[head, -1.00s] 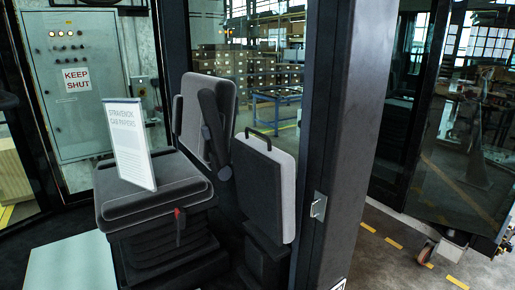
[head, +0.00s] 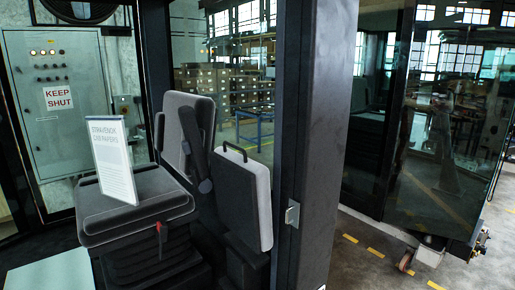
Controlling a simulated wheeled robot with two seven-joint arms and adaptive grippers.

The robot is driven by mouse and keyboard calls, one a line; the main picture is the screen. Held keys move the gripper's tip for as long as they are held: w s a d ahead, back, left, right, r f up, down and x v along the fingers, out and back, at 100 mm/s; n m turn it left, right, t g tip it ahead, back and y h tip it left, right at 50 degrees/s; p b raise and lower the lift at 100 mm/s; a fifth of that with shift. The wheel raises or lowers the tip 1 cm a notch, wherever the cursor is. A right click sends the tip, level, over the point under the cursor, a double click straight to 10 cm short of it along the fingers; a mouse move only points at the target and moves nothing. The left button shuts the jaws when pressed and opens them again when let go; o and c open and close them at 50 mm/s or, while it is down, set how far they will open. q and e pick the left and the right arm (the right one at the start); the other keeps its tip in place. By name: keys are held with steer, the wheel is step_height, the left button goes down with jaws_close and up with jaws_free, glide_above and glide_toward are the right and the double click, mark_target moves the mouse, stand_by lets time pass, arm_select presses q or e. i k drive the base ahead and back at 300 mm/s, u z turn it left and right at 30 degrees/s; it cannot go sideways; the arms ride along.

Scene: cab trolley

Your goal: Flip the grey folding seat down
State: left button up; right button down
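The grey folding seat (head: 243,200) is folded up, its pad standing nearly upright with a light grey edge and a dark face. A black loop handle (head: 235,150) sits on its top edge. It is right of the main operator seat, low beside the dark door pillar. Neither of my grippers shows in the head view.
The black operator seat (head: 138,205) carries an upright paper holder (head: 113,160). Its backrest (head: 186,135) and armrest (head: 196,150) stand close left of the folding seat. A dark pillar (head: 318,140) with a metal latch (head: 292,214) stands close right. A glass door (head: 440,120) is at right.

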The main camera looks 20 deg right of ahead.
mark_target(242, 190)
steer(key=z, duration=0.5)
steer(key=k, duration=1.15)
steer(key=z, duration=1.05)
steer(key=i, duration=1)
steer(key=u, duration=0.5)
steer(key=i, duration=0.6)
steer(key=u, duration=0.7)
